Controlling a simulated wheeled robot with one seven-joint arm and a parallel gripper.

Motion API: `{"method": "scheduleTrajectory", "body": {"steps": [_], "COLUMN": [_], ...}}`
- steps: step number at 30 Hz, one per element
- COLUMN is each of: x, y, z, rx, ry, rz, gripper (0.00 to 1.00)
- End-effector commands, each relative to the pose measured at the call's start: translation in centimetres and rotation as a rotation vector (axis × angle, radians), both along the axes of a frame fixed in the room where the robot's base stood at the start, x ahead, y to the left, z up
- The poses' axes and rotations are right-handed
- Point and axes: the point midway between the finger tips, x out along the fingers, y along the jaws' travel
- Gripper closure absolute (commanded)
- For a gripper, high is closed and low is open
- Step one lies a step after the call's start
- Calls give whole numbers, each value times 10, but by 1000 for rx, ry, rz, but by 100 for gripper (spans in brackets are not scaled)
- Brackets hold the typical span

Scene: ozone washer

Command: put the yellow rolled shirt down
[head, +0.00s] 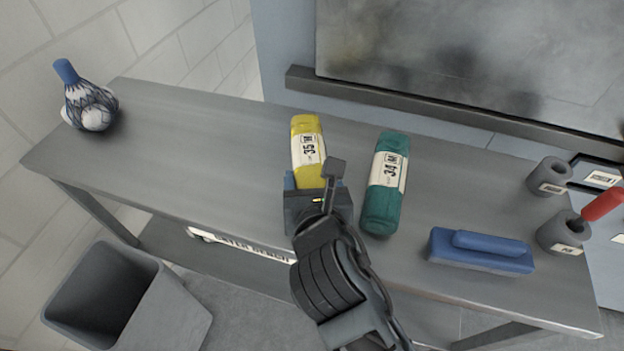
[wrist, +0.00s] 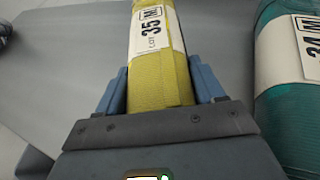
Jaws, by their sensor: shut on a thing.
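The yellow rolled shirt (head: 308,172) has a white label reading 35 M. It is in my gripper (head: 305,187), over the grey metal bench (head: 215,140), just left of the teal roll. In the wrist view the yellow rolled shirt (wrist: 158,85) runs away from me between the two blue fingers of my gripper (wrist: 160,90), which are shut on its near end. It looks very close to the bench top; I cannot tell whether it touches. Its near end is hidden by my gripper.
A teal rolled shirt (head: 385,205) labelled 34 M lies close on the right. A blue block with a handle (head: 480,250) and grey cup holders (head: 548,178) stand farther right. A netted bundle (head: 90,107) sits at the far left. The bench between is clear. A grey bin (head: 165,310) stands below.

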Motion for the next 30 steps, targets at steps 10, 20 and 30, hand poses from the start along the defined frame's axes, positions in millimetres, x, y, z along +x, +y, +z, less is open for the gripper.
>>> {"method": "scheduleTrajectory", "body": {"steps": [10, 20, 30], "x": [0, 0, -10], "y": [0, 0, 0], "z": [-2, -2, 4], "rx": [0, 0, 0], "ry": [-2, -2, -2], "rz": [0, 0, 1], "gripper": [70, 7, 7]}}
